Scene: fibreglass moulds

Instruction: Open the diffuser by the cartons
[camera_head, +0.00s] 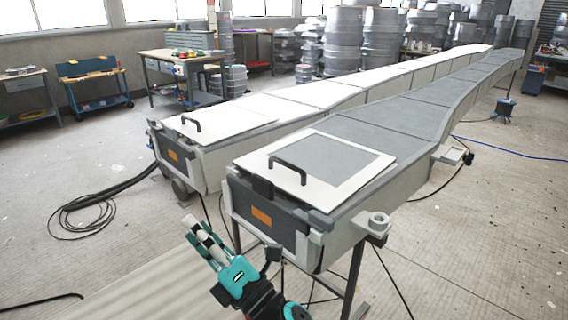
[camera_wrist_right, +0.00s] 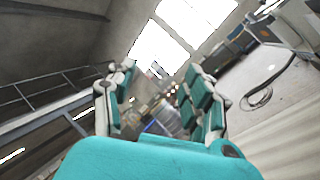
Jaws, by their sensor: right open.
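Two long, low moulds run side by side away from me. The nearer one has a grey top (camera_head: 400,120), and the other has a white top (camera_head: 318,93). On each near end lies a flat panel with a black bar handle: a grey panel in a white frame (camera_head: 335,160) on the right, a white panel (camera_head: 228,122) on the left. I cannot tell which is the diffuser, and I make out no cartons. My right gripper (camera_head: 196,230) is open and empty, left of and below the grey mould's end. Its spread fingers also show in the right wrist view (camera_wrist_right: 158,95). My left gripper is out of view.
A workbench (camera_head: 180,68) and a blue trolley (camera_head: 92,82) stand at the back left. Stacked metal drums (camera_head: 343,42) fill the back. Black cables (camera_head: 90,208) coil on the floor at left. The floor at right is mostly clear.

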